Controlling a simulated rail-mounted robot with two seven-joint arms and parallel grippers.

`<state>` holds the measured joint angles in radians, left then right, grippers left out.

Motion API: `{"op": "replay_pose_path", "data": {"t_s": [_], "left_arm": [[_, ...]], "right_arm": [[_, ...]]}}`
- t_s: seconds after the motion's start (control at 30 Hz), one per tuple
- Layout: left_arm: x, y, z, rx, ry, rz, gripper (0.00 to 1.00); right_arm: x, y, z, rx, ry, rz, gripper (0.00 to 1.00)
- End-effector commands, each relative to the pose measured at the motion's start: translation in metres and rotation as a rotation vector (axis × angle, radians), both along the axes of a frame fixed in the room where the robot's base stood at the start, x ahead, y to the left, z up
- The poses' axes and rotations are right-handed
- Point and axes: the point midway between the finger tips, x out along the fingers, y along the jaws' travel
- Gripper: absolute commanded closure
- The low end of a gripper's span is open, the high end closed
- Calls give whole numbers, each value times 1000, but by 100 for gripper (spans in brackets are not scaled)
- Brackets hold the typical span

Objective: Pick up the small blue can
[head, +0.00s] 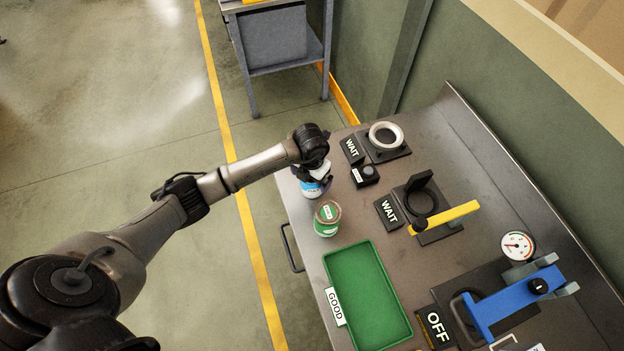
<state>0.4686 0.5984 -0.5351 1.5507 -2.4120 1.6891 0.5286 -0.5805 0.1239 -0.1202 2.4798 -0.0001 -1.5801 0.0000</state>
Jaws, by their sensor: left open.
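The small blue can (311,189) has a blue and white label and stands near the left edge of the grey workbench (440,150). My left gripper (314,176) is open and over the can, with its fingers close about the top. The wrist hides the upper part of the can, and I cannot tell whether the fingers touch it. My right gripper is not in view.
A green can (327,217) stands just in front of the blue can. A green tray (331,262) marked GOOD lies nearer. Black fixtures with WAIT signs (388,212), a yellow lever (446,215), a blue clamp (510,300) and a gauge (517,246) fill the right side.

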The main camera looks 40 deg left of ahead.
Motion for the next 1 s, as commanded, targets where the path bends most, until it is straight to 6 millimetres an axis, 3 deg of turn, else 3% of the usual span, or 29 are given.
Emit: {"op": "replay_pose_path", "data": {"t_s": [0.13, 0.67, 1.0], "left_arm": [[0, 0, 0, 0, 0, 0, 0], [0, 0, 1, -1, 0, 0, 51], [1, 0, 9, -1, -3, 0, 52]], "right_arm": [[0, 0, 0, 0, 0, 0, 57], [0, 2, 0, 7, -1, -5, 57], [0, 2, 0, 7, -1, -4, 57]]}}
